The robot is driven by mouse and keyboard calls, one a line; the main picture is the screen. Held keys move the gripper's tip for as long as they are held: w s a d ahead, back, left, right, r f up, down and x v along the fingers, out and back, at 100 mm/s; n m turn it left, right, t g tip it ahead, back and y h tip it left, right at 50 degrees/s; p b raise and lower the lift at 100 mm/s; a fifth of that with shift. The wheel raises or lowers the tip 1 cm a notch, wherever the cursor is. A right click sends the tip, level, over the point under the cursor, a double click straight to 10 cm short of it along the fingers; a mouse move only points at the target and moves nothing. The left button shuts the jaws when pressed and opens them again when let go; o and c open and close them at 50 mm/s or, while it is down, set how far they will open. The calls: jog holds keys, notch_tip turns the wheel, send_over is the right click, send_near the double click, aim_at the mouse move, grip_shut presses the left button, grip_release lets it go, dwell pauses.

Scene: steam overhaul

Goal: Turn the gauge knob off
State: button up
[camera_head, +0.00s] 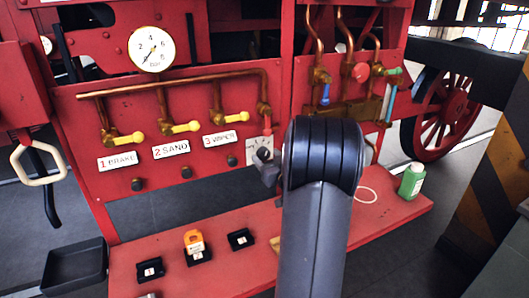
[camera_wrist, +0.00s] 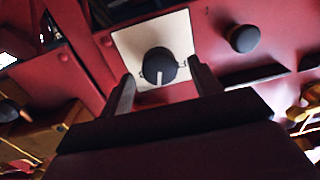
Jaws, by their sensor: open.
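The gauge knob (camera_wrist: 159,66) is a round dark knob with a white pointer line, on a pale square plate (camera_wrist: 180,33) on the red panel. In the wrist view its line points down toward my gripper's body. My gripper (camera_wrist: 161,72) is open, with one finger on each side of the knob in that view; I cannot tell whether they touch it.
A round dial gauge (camera_head: 152,49) is at the panel's upper left. Yellow-handled valves (camera_head: 184,127) and copper pipes stick out above the labels.

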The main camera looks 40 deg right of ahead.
jog(key=shift+w+d, duration=0.25)
jog(key=shift+w, duration=0.95)
jog(key=shift+c, duration=0.5)
jog(key=c, duration=0.9)
